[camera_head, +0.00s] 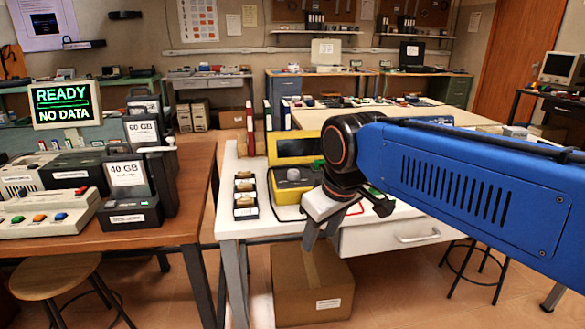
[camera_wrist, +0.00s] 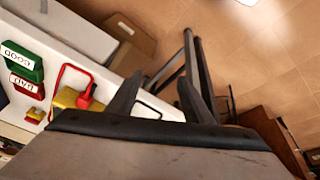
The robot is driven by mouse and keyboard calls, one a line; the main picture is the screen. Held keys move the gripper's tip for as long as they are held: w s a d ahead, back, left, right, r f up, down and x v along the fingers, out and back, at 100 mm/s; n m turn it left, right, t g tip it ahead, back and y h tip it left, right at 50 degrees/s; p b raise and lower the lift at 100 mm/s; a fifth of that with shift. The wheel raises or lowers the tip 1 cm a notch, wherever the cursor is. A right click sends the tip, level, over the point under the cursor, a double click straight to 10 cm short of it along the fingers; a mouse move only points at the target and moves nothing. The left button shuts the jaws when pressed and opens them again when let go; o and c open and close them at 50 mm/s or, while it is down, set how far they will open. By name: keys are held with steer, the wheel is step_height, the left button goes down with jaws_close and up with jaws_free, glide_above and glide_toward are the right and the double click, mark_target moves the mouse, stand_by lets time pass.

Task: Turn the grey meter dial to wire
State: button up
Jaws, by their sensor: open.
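The yellow meter (camera_head: 308,146) stands on the white table in the head view, with a dark display. A grey dial (camera_head: 293,174) shows on its front part; its setting is too small to read. My gripper (camera_head: 320,236) hangs at the table's front edge, to the right of and below the dial, and does not touch it. In the wrist view my gripper (camera_wrist: 160,82) has its two fingers apart with nothing between them. The dial cannot be made out in the wrist view.
The white table (camera_head: 232,215) holds a tray of small parts (camera_head: 245,195) left of the meter. A cardboard box (camera_head: 312,285) sits below.

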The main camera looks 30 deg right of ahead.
steer(key=w+d+r+n+g, duration=0.2)
steer(key=w+r+n, duration=0.2)
steer(key=w+r, duration=0.75)
steer(key=n+g, duration=0.1)
steer(key=n, duration=0.5)
glide_toward(292, 171)
steer(key=f, duration=0.8)
steer(key=shift+w+f, duration=0.2)
steer(key=shift+w, duration=0.1)
steer(key=c, duration=1.1)
